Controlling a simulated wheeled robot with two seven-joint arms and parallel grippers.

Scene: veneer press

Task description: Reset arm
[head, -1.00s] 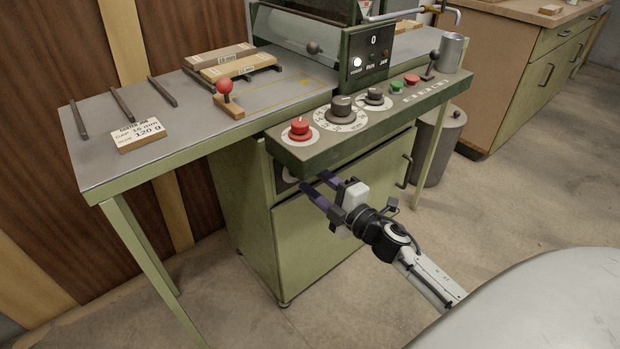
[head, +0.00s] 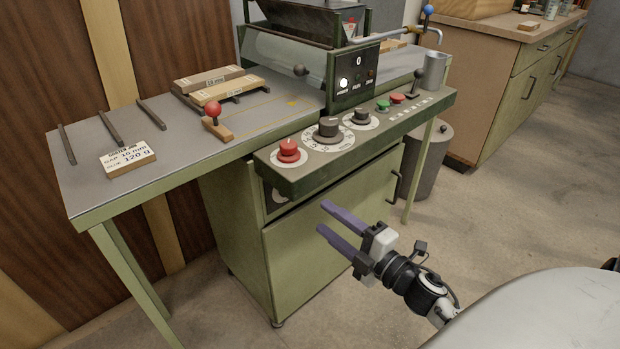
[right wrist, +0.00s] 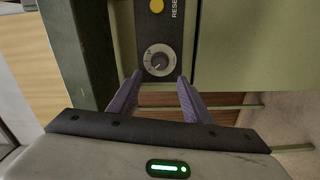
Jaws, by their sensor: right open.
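My right gripper (head: 324,218) is open and empty in front of the green press cabinet (head: 315,255), below the control panel's front edge. In the right wrist view my gripper (right wrist: 160,78) has its two purple fingers spread, with nothing between them. Beyond the fingertips, that view shows a small dark panel with a round knob (right wrist: 159,61), a yellow button (right wrist: 156,6) and lettering that starts "RESE". In the head view only a round part (head: 279,196) of this low panel shows under the overhang. My left gripper is not in view.
The control panel (head: 300,178) overhangs the cabinet and carries a red knob (head: 289,152), dials and green and red buttons. A red-knobbed lever (head: 213,112), wood strips and a label block (head: 128,158) lie on the table. A bin (head: 428,160) stands right. Floor before the cabinet is clear.

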